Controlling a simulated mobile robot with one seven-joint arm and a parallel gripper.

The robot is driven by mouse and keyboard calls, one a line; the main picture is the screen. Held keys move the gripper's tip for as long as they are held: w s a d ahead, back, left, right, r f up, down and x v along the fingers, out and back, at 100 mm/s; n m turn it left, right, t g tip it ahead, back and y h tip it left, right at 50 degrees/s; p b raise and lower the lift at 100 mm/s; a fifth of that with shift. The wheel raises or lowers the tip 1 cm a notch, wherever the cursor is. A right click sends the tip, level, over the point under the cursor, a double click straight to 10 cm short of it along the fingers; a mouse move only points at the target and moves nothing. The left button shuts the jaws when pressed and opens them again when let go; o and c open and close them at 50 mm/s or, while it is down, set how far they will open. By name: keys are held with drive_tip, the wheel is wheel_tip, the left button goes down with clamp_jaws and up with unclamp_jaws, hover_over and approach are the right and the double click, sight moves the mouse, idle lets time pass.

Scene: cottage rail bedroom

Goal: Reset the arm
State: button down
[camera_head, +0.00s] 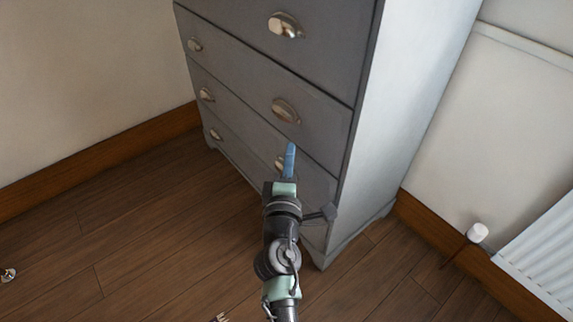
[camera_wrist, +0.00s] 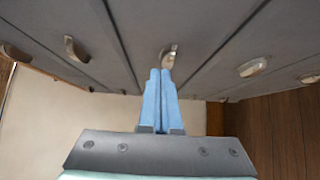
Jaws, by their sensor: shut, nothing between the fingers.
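My gripper (camera_head: 290,158) has blue fingers and is shut with nothing between them. In the head view it is in front of the lower drawers of a grey chest of drawers (camera_head: 245,85), and it partly covers one cup handle. In the wrist view the two blue fingers of my gripper (camera_wrist: 160,75) lie side by side, with their tips appearing just below a metal cup handle (camera_wrist: 168,56). I cannot tell whether the tips touch the handle or the drawer front. My arm reaches up from the bottom of the head view.
The chest's drawers look closed. A white radiator (camera_head: 545,250) and its valve (camera_head: 477,232) are at the right by the wall. Brown wooden floor (camera_head: 130,240) is open to the left of my arm. A small metallic object (camera_head: 8,274) lies at the far left.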

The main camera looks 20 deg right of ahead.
drive_tip(key=s+a+r+m+t, duration=0.1)
drive_tip(key=a+r+m+t, duration=0.2)
drive_tip(key=r, duration=0.8)
drive_tip(key=s+a+r+m+t, duration=0.1)
drive_tip(key=s+a+r+m, duration=0.2)
drive_tip(key=r, duration=0.7)
drive_tip(key=a+r+m+t, duration=0.25)
drive_tip(key=r+m, duration=0.25)
drive_tip(key=r, duration=0.6)
drive_tip(key=s+a+r+m+t+y, duration=0.1)
drive_tip(key=s+a+r+t+y, duration=0.3)
drive_tip(key=s+r, duration=0.4)
drive_tip(key=s+a+r+m+t+y, duration=0.1)
drive_tip(key=s+a+r+y, duration=0.4)
drive_tip(key=r, duration=0.5)
wheel_tip(320, 180, up, 33)
drive_tip(key=p, duration=3.3)
drive_tip(key=shift+s+a+h+p, duration=0.25)
drive_tip(key=shift+a+h+p, duration=0.05)
drive_tip(key=shift+h+p, duration=0.1)
drive_tip(key=shift+r, duration=0.1)
